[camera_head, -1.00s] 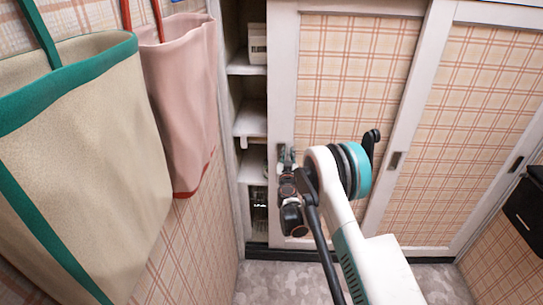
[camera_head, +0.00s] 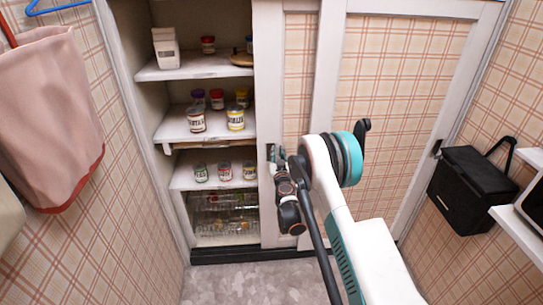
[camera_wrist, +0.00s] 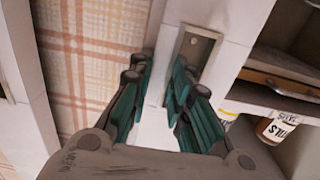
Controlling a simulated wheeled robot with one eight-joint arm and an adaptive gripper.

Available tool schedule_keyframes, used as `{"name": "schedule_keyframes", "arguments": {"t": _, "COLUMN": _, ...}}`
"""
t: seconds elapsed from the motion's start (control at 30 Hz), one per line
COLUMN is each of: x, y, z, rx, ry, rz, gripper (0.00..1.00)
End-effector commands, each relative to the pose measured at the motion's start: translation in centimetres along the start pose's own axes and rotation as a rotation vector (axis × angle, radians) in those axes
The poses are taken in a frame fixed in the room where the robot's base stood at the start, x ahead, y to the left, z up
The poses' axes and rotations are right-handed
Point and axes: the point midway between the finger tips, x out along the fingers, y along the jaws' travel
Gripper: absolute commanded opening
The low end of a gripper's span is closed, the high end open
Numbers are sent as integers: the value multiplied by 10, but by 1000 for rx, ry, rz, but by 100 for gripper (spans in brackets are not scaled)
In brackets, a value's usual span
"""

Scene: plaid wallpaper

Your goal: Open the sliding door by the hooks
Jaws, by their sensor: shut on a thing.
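The left sliding door (camera_head: 298,100) of the cabinet has a plaid panel in a white frame. It stands partly open, pushed to the right and overlapping the right door (camera_head: 390,80). My gripper (camera_head: 277,158) is at the left door's front edge strip. In the wrist view its teal fingers (camera_wrist: 163,78) are closed in at the recessed metal hook handle (camera_wrist: 190,58). The exact contact is partly hidden by the fingers. The right door's own dark handle (camera_head: 437,147) shows near the far right edge.
Open shelves (camera_head: 192,70) on the left hold jars (camera_head: 235,118), a white carton (camera_head: 166,48) and a wire basket (camera_head: 225,215). A pink bag (camera_head: 50,125) hangs on the left wall. A black bag (camera_head: 472,187) and white shelf (camera_head: 520,232) are at right. Floor (camera_head: 230,280) in front is clear.

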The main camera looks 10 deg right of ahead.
Motion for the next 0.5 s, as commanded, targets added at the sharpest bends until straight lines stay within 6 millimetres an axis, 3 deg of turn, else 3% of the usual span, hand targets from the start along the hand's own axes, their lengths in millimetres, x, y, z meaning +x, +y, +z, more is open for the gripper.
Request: {"name": "schedule_keyframes", "arguments": {"t": 0.5, "x": 0, "y": 6, "z": 0, "rx": 0, "ry": 0, "rz": 0, "gripper": 0}}
